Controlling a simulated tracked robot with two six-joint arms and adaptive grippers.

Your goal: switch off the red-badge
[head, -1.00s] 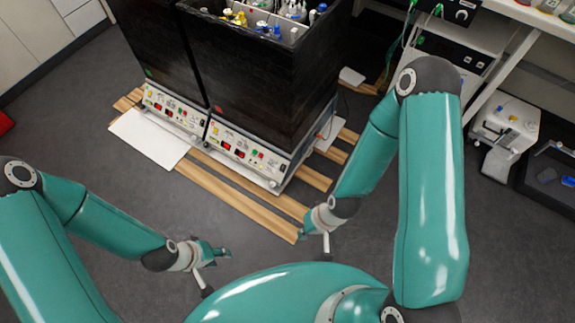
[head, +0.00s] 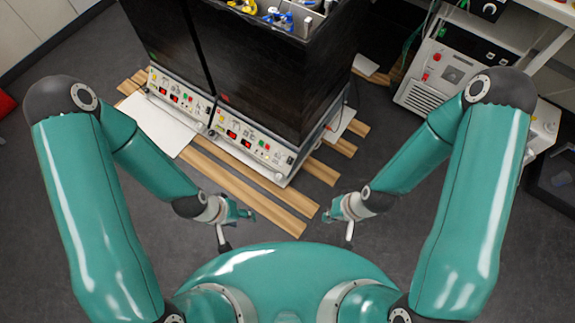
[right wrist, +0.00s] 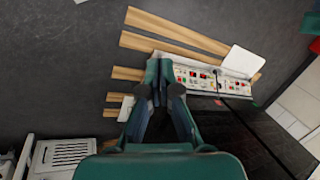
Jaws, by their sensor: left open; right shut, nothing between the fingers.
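Two black-walled shakers stand side by side on the floor, each with a pale control panel at its foot. The right one carries a small red badge (head: 225,98); its panel (head: 250,142) has red displays and coloured buttons. The left shaker has a green badge (head: 152,55) and a similar panel (head: 180,92). My left gripper (head: 248,214) is open and empty, below the panels. My right gripper (head: 327,216) is shut and empty, right of and below the red-badge panel, apart from it. In the right wrist view its fingers (right wrist: 159,65) overlap the panel's end in the picture.
Wooden slats (head: 240,185) lie on the floor around the shakers, with a white board (head: 155,125) at left. Grey equipment (head: 432,80) stands at the right beside a white table.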

